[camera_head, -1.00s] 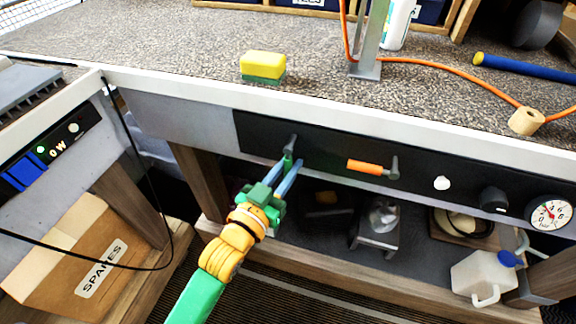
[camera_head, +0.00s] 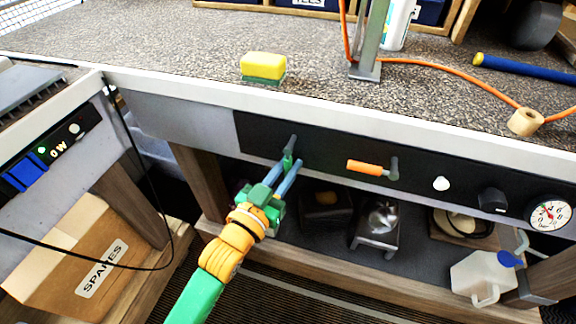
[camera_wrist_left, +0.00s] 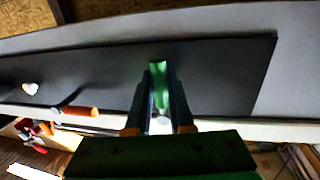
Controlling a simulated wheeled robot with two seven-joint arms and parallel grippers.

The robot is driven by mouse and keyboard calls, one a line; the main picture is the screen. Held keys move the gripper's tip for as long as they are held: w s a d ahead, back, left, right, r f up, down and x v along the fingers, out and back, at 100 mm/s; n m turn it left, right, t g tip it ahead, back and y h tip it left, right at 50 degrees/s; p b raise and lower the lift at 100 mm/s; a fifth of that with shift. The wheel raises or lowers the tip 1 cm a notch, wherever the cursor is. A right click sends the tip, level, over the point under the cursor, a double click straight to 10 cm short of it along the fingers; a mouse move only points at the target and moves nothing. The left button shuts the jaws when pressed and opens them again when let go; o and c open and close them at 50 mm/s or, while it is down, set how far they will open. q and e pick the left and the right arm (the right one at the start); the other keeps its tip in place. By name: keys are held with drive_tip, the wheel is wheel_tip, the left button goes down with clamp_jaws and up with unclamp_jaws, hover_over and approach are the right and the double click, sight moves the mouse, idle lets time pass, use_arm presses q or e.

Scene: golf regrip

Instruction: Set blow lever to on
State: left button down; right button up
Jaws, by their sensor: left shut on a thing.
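A lever with a green handle (camera_head: 287,161) and a grey pivot sits on the dark panel on the front of the bench. My left gripper (camera_head: 290,164) is shut on this green handle, which points down from its pivot. In the left wrist view the green handle (camera_wrist_left: 161,88) lies between the two fingers (camera_wrist_left: 161,105). A second lever with an orange handle (camera_head: 366,167) sits to its right on the panel, its handle pointing left. I cannot read any label saying which is the blow lever. My right gripper is not in view.
A white knob (camera_head: 441,184), a black knob (camera_head: 493,200) and a gauge (camera_head: 550,215) are on the panel's right part. A yellow-green sponge (camera_head: 263,67) lies on the bench top above. A wooden shelf (camera_head: 345,282) with a jug (camera_head: 484,277) is below.

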use_arm(q)
drive_tip(key=shift+a+r+m+p, duration=0.2)
drive_tip(key=shift+m+p, duration=0.2)
drive_tip(key=shift+p, duration=0.2)
drive_tip(key=a+m+p, duration=0.1)
drive_tip(key=m+p, duration=0.1)
drive_tip(key=p, duration=0.1)
drive_tip(key=a+r+m+y+p, duration=0.1)
drive_tip(key=m+p, duration=0.2)
drive_tip(key=w+a+r+m+g+p, duration=0.1)
drive_tip(key=m+p, duration=0.2)
drive_tip(key=shift+w+a+y+p, duration=0.1)
drive_tip(key=shift+y+p, duration=0.3)
drive_tip(key=m+p, duration=0.1)
drive_tip(key=a+r+m+y+p, duration=0.1)
drive_tip(key=m+p, duration=0.1)
drive_tip(key=shift+w+r+m, duration=0.15)
drive_tip(key=shift+r+m, duration=0.1)
drive_tip(key=shift+m, duration=0.05)
drive_tip(key=shift+a+r+m+y+p, duration=0.1)
drive_tip(key=shift+r+m+y+p, duration=0.25)
drive_tip(key=shift+m+p, duration=0.3)
drive_tip(key=shift+r+m+y+p, duration=0.25)
drive_tip(key=shift+r+m+p, duration=0.15)
drive_tip(key=shift+m, duration=0.45)
drive_tip(key=shift+w, duration=0.1)
drive_tip(key=c, duration=0.8)
unclamp_jaws()
drive_tip(key=v, duration=0.7)
drive_tip(key=shift+f, duration=0.1)
